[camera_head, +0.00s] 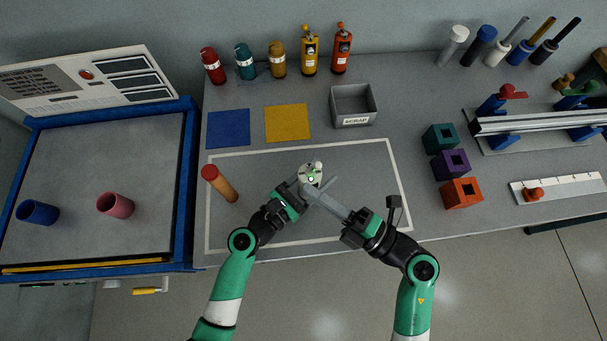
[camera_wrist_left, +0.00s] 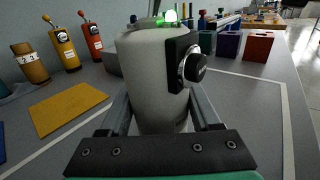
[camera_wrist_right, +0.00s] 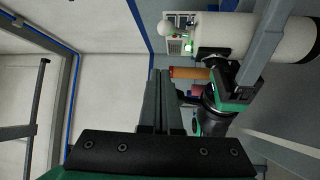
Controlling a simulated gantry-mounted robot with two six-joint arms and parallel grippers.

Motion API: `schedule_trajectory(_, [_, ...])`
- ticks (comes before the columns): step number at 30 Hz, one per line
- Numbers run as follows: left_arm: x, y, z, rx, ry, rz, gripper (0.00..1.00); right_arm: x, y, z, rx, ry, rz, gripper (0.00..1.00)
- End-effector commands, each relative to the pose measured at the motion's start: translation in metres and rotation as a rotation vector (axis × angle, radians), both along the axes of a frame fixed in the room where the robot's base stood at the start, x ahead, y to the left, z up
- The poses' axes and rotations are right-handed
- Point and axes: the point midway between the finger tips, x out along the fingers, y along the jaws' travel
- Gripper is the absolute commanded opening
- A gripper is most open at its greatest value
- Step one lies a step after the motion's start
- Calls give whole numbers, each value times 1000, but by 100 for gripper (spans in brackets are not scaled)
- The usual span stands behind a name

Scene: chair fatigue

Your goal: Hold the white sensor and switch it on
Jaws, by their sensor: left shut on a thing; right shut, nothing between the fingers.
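The white sensor (camera_head: 311,172) is a pale cylinder held upright in my left gripper (camera_head: 302,183) over the outlined area. In the left wrist view the sensor (camera_wrist_left: 148,75) stands between both fingers, with a round dark knob (camera_wrist_left: 192,66) on a black plate at its side. A lamp (camera_wrist_left: 171,15) on its top glows green. My right gripper (camera_head: 308,191) is shut and empty, close beside the sensor in the head view. In the right wrist view its fingers (camera_wrist_right: 160,78) are together, and the sensor (camera_wrist_right: 228,35) is at upper right, apart from them.
Blue (camera_head: 229,128) and yellow (camera_head: 288,123) mats and a scrap bin (camera_head: 354,105) are behind. Teal, purple and orange blocks (camera_head: 461,193) stand at right. A blue-edged bench (camera_head: 187,150) is at left.

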Motion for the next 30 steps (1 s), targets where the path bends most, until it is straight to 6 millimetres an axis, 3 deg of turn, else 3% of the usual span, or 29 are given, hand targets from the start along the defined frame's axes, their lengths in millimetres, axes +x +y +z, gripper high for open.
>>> schedule_trajectory(7, [0,0,0,1,1,0,1,-21,-34,-13,-1,1,-3,0])
schedule_trajectory(21, [0,0,0,1,1,0,1,-25,-39,-15,-1,-2,2,0])
schedule_trajectory(22, [0,0,0,1,1,0,65,-25,-39,-15,-1,-2,2,0])
schedule_trajectory(27, [0,0,0,1,1,0,96,-25,-39,-15,-1,-2,1,0])
schedule_trajectory(30, [0,0,0,1,1,0,99,-25,-39,-15,-1,-2,1,0])
